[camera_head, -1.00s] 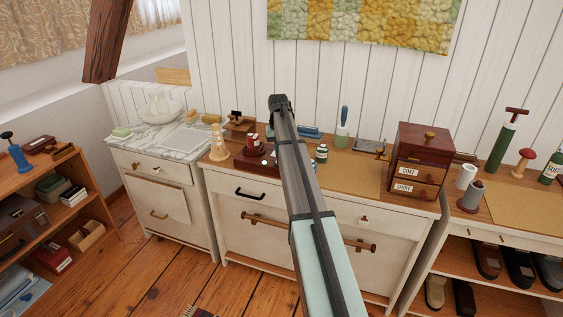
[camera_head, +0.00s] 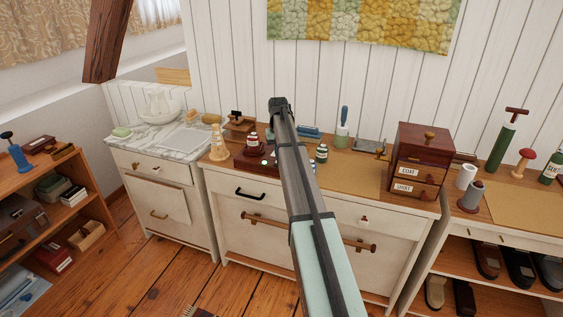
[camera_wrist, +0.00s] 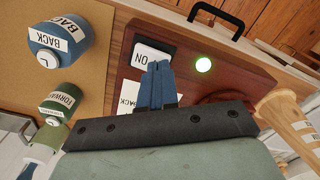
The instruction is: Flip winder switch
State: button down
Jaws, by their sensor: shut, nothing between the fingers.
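The winder is a dark red-brown wooden block (camera_wrist: 225,65) in the wrist view, and its edge shows left of my arm in the head view (camera_head: 246,162). A white switch plate (camera_wrist: 146,53) marked ON, upside down in this view, sits on a black mount on it. A round green lamp (camera_wrist: 203,65) glows beside the switch. A white label reading BACK (camera_wrist: 129,97) lies near the plate. My gripper (camera_wrist: 158,67) is shut and empty, its blue fingertips over the switch plate's edge. I cannot tell whether they touch it. In the head view my arm hides the fingers.
A drawer box (camera_head: 425,140) stands to the right. The tan mat (camera_head: 350,172) has clear room.

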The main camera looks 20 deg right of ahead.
jog(key=shift+f, duration=0.35)
dwell(0.3)
jog(key=shift+r, duration=0.1)
jog(key=shift+r, duration=3.4)
jog(key=s+a+f+n, duration=0.1)
jog(key=s+a+f, duration=0.6)
jog(key=f, duration=0.3)
jog(key=s+a+f, duration=0.7)
jog(key=a+f, duration=0.1)
jog(key=f, duration=0.2)
jog(key=s+a+f+n, duration=0.1)
jog(key=s+a+f, duration=0.3)
jog(key=s, duration=0.3)
jog(key=s+a+f, duration=0.4)
jog(key=s+f, duration=0.1)
jog(key=s, duration=0.3)
jog(key=s+a+f+n, duration=0.1)
jog(key=s+a+f, duration=0.3)
jog(key=s, duration=0.3)
jog(key=s+f+g, duration=0.3)
jog(key=s+f, duration=0.7)
jog(key=s, duration=0.4)
jog(key=s+f+g, duration=0.3)
jog(key=s+f, duration=0.7)
jog(key=s, duration=0.4)
jog(key=shift+s+d+f+g, duration=0.25)
jog(key=shift+s+d+g, duration=0.05)
jog(key=shift+d+g, duration=0.1)
